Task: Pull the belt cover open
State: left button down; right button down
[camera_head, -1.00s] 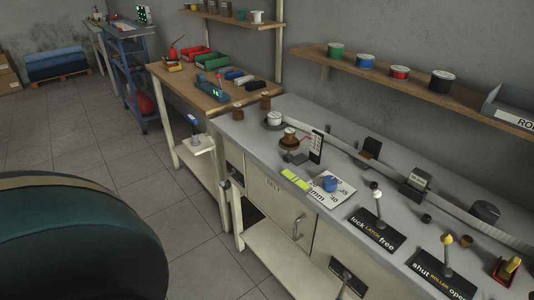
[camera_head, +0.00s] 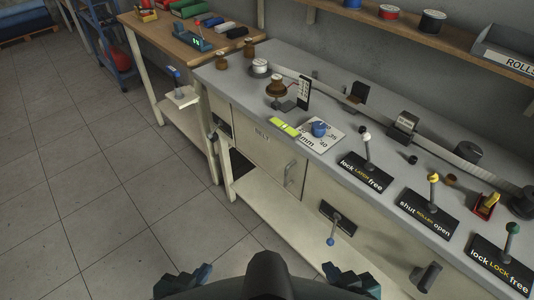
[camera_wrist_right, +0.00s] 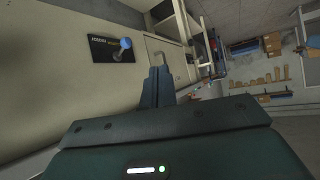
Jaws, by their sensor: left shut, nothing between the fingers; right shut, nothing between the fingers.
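The belt cover (camera_head: 262,150) is a cream panel in the bench front, lettered "BELT", and it looks closed. Its upright metal bar handle (camera_head: 291,173) is near its right edge. A pale panel with a bar handle (camera_wrist_right: 160,57) also shows beyond my fingers in the right wrist view. My left gripper (camera_head: 187,280) is low in the head view, in front of the bench and well short of the cover. My right gripper (camera_head: 352,279) is at lower right, also apart from the cover. Its fingers (camera_wrist_right: 157,85) are together and empty in the wrist view.
A black plate with a blue-knobbed lever (camera_head: 333,230) is on the bench front, right of the cover. A lower shelf (camera_head: 285,215) sticks out beneath the cover. A small side stand (camera_head: 182,97) is at left. The tiled floor at left is clear.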

aim_at(288, 167)
jog(key=k+j+u, duration=0.1)
jog(key=j, duration=1.25)
jog(key=i+l, duration=0.2)
jog(key=i, duration=0.3)
